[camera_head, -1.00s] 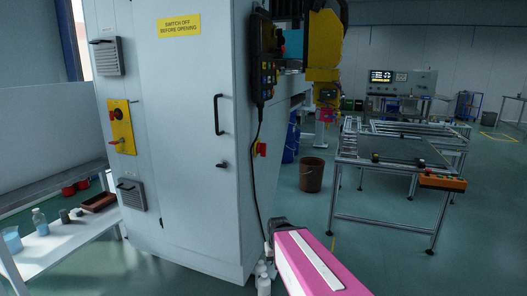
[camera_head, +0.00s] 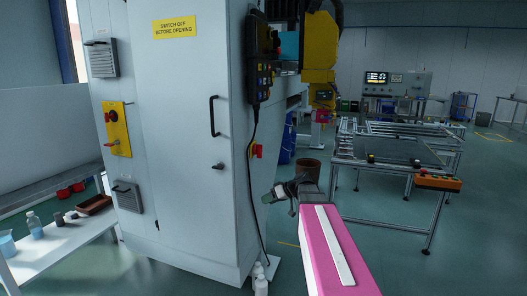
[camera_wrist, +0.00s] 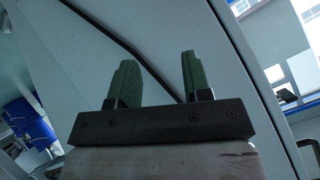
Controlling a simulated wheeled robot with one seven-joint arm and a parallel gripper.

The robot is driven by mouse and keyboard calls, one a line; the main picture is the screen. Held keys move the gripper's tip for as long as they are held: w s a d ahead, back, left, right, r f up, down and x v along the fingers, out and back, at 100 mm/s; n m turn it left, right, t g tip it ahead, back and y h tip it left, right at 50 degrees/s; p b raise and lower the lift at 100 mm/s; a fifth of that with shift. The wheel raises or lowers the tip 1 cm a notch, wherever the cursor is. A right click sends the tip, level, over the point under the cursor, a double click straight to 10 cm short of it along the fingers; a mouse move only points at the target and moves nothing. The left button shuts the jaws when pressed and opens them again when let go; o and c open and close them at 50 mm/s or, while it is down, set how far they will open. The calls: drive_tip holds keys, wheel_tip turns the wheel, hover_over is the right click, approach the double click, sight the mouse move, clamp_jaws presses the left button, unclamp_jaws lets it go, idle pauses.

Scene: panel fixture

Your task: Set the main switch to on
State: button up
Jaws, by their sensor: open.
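A grey cabinet (camera_head: 180,180) stands left of centre in the head view. A small red-and-yellow switch (camera_head: 257,151) sits on the cabinet's right side. I cannot tell which is the main switch. My gripper (camera_head: 276,195) is below that small switch, beside the cabinet's right side and apart from both controls. In the wrist view my gripper (camera_wrist: 157,78) has two green fingers spread with nothing between them.
A pendant (camera_head: 260,62) hangs on the cabinet's right side, its dark cable (camera_head: 252,190) running down near my gripper. White bottles (camera_head: 261,280) stand at the cabinet's foot. A brown bin (camera_head: 308,170) and a conveyor table (camera_head: 390,150) are to the right. A shelf (camera_head: 65,240) holds containers at left.

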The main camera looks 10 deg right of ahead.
drive_tip(key=w+d+r+n+t+y, duration=0.25)
drive_tip(key=w+d+r, duration=0.25)
drive_tip(key=r, duration=0.5)
drive_tip(key=n+t+y, duration=0.2)
drive_tip(key=n+y, duration=0.1)
approach(258, 151)
drive_tip(key=x, duration=0.7)
drive_tip(key=shift+w+r, duration=0.4)
drive_tip(key=shift+w, duration=0.15)
clamp_jaws()
